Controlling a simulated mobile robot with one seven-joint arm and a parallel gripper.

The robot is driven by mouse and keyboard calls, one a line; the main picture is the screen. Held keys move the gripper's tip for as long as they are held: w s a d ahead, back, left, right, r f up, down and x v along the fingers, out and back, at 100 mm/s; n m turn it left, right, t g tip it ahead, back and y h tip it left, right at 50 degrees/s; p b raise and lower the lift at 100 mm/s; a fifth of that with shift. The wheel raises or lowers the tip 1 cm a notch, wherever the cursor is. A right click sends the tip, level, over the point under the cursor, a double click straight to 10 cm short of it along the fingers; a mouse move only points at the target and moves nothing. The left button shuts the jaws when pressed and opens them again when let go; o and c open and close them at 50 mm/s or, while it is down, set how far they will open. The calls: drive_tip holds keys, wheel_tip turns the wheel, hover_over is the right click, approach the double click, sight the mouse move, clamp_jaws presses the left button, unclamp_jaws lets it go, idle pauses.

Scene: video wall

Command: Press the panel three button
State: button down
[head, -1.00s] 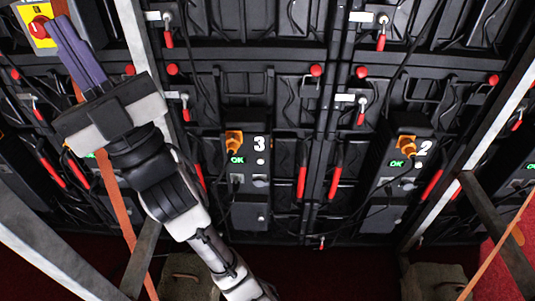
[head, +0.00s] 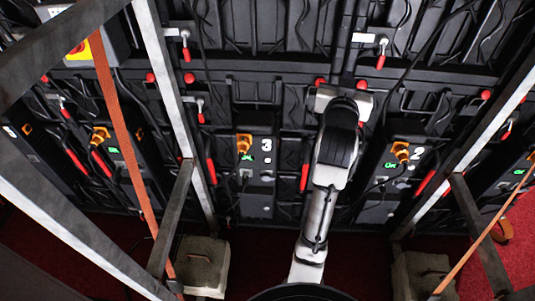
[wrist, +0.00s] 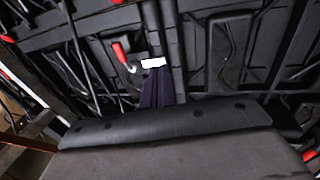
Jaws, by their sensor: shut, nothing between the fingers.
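The panel marked 3 (head: 259,180) is a dark module left of centre in the head view. It has an orange plug, a green display and a white numeral. A small pale round spot (head: 267,160), which looks like its button, sits below the numeral. My gripper is right of panel three, in front of the wall seam between panels 3 and 2. Its hand is seen from behind in the head view and hides its fingers. In the wrist view, the purple fingers of my gripper (wrist: 157,88) are together and empty, pointing at the dark wall.
Panel 2 (head: 401,170) stands to the right of my arm. Slanted metal struts (head: 167,85) and an orange strap (head: 121,130) cross the left side. Red-handled latches and cables cover the wall. Concrete blocks (head: 203,262) rest on the red floor.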

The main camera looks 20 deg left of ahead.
drive_tip(key=d+f+m+g+h, duration=0.1)
drive_tip(key=d+f, duration=0.1)
drive_tip(key=d, duration=0.2)
drive_tip(key=n+g+y, duration=0.7)
approach(268, 159)
drive_tip(key=w+d+r, duration=0.2)
drive_tip(key=d+r, duration=0.1)
drive_tip(key=r, duration=0.1)
drive_tip(key=s+a+f+n+g+y, duration=0.1)
drive_tip(key=s+a+f+g+y, duration=0.1)
drive_tip(key=s+f, duration=0.5)
drive_tip(key=shift+a+f+g+y, duration=0.4)
drive_tip(key=shift+a+f+g, duration=0.1)
drive_tip(key=shift+a+f, duration=0.4)
drive_tip(key=shift+s+r, duration=0.1)
drive_tip(key=shift+r, duration=0.05)
drive_tip(key=w+a+b, duration=0.2)
drive_tip(key=w, duration=0.6)
drive_tip(key=shift+w+a, duration=0.2)
drive_tip(key=shift+a, duration=0.05)
drive_tip(key=shift+w, duration=0.15)
drive_tip(key=shift+w+a, duration=0.1)
drive_tip(key=shift+w, duration=0.15)
